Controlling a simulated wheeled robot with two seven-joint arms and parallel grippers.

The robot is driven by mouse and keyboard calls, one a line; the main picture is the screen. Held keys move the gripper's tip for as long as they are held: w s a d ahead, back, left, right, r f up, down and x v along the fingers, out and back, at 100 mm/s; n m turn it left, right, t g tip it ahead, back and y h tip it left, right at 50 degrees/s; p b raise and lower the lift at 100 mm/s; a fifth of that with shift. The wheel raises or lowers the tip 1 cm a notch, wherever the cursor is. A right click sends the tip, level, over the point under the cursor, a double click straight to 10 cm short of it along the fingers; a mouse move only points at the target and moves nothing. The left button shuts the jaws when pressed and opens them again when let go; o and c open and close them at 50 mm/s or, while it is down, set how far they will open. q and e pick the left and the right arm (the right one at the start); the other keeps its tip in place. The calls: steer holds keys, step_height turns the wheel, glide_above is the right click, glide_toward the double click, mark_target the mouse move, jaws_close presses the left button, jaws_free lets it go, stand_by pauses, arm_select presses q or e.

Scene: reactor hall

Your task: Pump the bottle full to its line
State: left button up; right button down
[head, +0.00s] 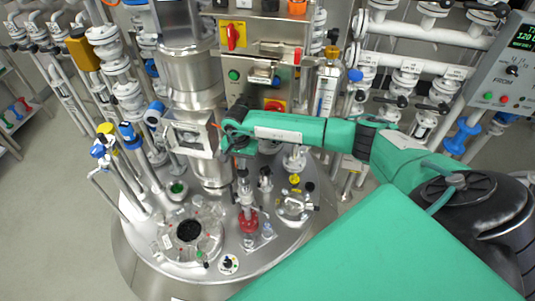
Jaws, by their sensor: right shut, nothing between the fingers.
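A red hand pump (249,222) with a pale upright stem stands on the round steel vessel top, just right of the open port. A small clear bottle (267,231) appears to stand close to its right; its line and liquid level are too small to make out. My right arm comes in from the right, and its gripper (244,184) points down, shut and empty, over the top of the pump. I cannot tell whether the fingers touch the pump. My left gripper is out of view.
The steel vessel top (160,270) also bears an open dark port (188,230), a green-rimmed cup (177,189), a small round gauge (228,263) and a glass-like fitting (295,205). A thick steel column (193,75) rises behind. A control box (262,60) and valved pipes stand at the back.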

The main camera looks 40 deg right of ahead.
mark_target(243, 173)
steer(key=shift+f, duration=0.2)
steer(key=shift+f+b, duration=2.7)
steer(key=shift+b, duration=0.1)
steer(key=shift+r, duration=0.1)
steer(key=shift+r+p, duration=1.35)
steer(key=shift+r, duration=1.45)
steer(key=shift+f, duration=0.1)
